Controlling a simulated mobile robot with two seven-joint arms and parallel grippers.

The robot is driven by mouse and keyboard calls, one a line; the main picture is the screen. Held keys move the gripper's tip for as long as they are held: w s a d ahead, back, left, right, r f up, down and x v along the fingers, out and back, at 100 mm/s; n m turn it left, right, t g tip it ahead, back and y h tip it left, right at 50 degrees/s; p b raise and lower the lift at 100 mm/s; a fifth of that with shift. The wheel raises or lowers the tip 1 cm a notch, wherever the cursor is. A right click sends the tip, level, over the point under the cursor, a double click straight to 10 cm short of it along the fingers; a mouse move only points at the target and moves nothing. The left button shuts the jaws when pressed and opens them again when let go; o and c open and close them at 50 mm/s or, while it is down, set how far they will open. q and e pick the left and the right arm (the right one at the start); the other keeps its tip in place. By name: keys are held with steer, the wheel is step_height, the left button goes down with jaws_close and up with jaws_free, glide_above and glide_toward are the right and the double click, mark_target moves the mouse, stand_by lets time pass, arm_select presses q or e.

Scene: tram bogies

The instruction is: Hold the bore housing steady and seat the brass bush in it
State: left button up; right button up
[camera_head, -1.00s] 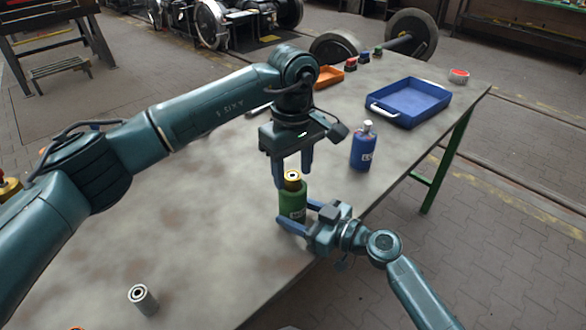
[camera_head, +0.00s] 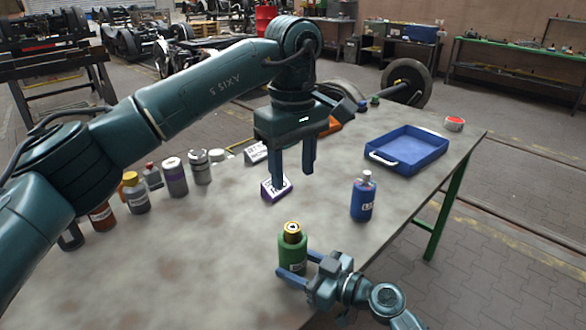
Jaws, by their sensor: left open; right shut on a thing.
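The bore housing, a green upright cylinder (camera_head: 292,250), stands near the table's front edge. The brass bush (camera_head: 293,228) sits upright in its top, with a dark hole in the middle and some brass showing above the green rim. How deep it sits I cannot tell. My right gripper (camera_head: 296,266) is shut around the lower part of the housing from the right. My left gripper (camera_head: 294,178) is open and empty, pointing down above the housing and apart from the bush.
A blue bottle (camera_head: 362,199) stands right of the housing, with a blue tray (camera_head: 410,149) behind it. A small purple-and-white box (camera_head: 276,188) lies behind the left fingers. Several bottles and jars, including a grey-purple one (camera_head: 175,177), line the left back. The front-left table is clear.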

steer(key=o, duration=0.8)
steer(key=shift+o, duration=0.2)
